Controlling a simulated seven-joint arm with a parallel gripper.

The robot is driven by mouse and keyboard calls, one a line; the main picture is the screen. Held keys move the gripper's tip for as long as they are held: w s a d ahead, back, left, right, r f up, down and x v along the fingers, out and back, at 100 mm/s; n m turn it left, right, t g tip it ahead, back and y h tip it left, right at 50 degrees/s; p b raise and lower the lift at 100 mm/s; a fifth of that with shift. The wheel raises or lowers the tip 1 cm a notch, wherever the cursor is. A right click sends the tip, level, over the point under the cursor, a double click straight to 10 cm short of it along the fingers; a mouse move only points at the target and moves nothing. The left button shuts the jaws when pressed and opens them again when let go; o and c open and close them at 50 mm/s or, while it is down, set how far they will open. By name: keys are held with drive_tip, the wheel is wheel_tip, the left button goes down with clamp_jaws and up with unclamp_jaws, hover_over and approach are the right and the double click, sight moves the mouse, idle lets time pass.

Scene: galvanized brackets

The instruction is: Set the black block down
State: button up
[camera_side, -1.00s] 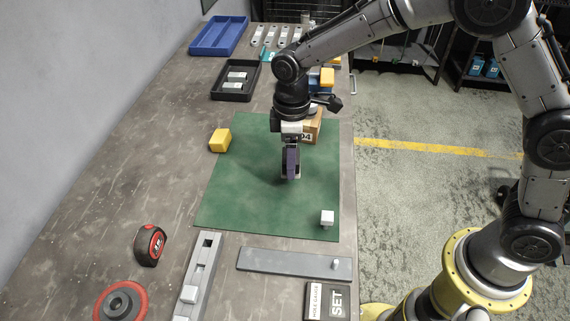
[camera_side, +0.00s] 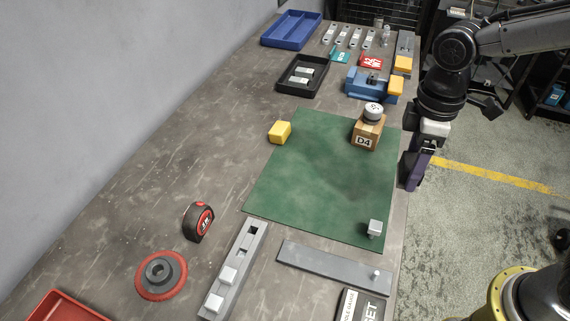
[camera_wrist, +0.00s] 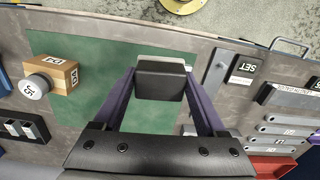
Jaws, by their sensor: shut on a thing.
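The black block (camera_wrist: 160,82) is held between the two purple fingers of my gripper (camera_wrist: 160,78) in the wrist view. My gripper appears raised, clear of the green mat (camera_side: 320,165). The mat lies flat on the table and its middle is bare.
A wooden D4 block (camera_side: 367,135) with a round metal weight (camera_side: 373,112) stands on the mat's far right. A yellow block (camera_side: 280,132) is at its left edge, a small grey cube (camera_side: 374,229) at its near right corner. A blue vise (camera_side: 368,86) stands behind.

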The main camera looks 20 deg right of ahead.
drive_tip(key=w+a+r+m, duration=0.1)
drive_tip(key=w+a+r, duration=0.2)
drive_tip(key=w+a, duration=0.9)
drive_tip(key=w+a+f, duration=0.3)
drive_tip(key=w, duration=0.1)
drive_tip(key=w+a+f, duration=0.3)
drive_tip(key=w+f, duration=0.1)
drive_tip(key=w+a+f, duration=0.3)
drive_tip(key=f, duration=0.1)
drive_tip(key=shift+w+a, duration=0.25)
drive_tip(key=shift+w, duration=0.15)
drive_tip(key=shift+w+a+f, duration=0.25)
drive_tip(key=shift+w+f, duration=0.15)
drive_tip(key=shift+f, duration=1.75)
drive_tip(key=shift+f, duration=0.45)
